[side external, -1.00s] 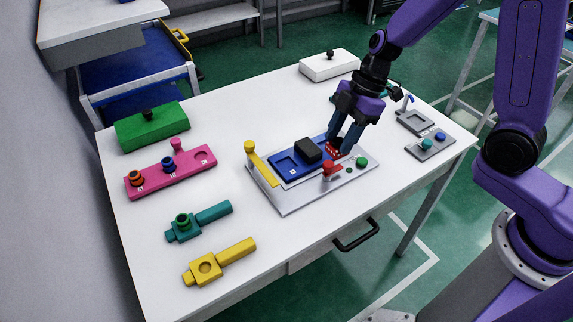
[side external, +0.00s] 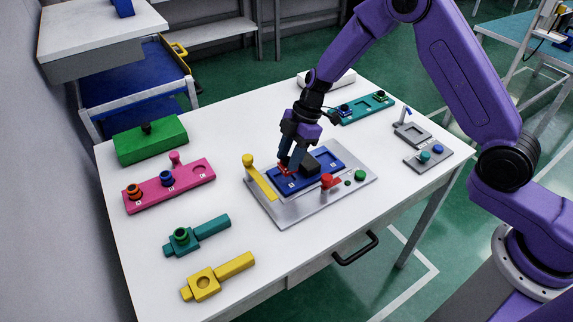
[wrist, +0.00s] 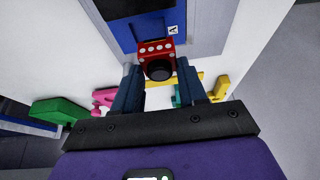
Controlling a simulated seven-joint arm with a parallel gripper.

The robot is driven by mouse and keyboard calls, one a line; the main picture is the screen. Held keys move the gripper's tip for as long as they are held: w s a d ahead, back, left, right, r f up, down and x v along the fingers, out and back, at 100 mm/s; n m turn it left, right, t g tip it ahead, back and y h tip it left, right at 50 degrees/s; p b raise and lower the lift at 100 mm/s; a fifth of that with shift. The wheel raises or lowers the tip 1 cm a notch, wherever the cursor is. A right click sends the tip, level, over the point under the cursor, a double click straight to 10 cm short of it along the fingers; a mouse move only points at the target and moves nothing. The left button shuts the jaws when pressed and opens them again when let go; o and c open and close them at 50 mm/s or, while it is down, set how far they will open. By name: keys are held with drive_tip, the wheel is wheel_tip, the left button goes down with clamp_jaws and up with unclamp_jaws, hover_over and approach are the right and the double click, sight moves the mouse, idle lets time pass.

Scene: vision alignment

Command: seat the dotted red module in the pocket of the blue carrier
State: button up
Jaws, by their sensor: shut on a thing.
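The red module (wrist: 155,47) shows white dots and a black round knob in the wrist view. My gripper (wrist: 160,82) is shut on it. In the side view my gripper (side external: 286,164) holds the red module (side external: 283,169) at the left end of the blue carrier (side external: 334,163). The carrier also shows in the wrist view (wrist: 120,32), with a letter A label near the module. A black block stands on the middle of the carrier. My fingers and the module hide the left pocket, and I cannot tell whether the module touches the carrier.
The carrier lies on a grey plate (side external: 290,215) with a yellow bar (side external: 262,180) at left and a red knob (side external: 326,181) in front. A pink rack (side external: 165,187), green box (side external: 150,140) and teal rack (side external: 362,106) stand around.

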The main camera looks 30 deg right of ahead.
sight(286, 166)
drive_tip(key=shift+w+a+f, duration=0.15)
drive_tip(key=shift+w+f, duration=0.1)
drive_tip(key=shift+f, duration=0.15)
drive_tip(key=shift+w+f, duration=0.2)
drive_tip(key=shift+f, duration=1.55)
drive_tip(key=shift+f, duration=0.15)
drive_tip(key=o, duration=1.1)
drive_tip(key=shift+c, duration=0.2)
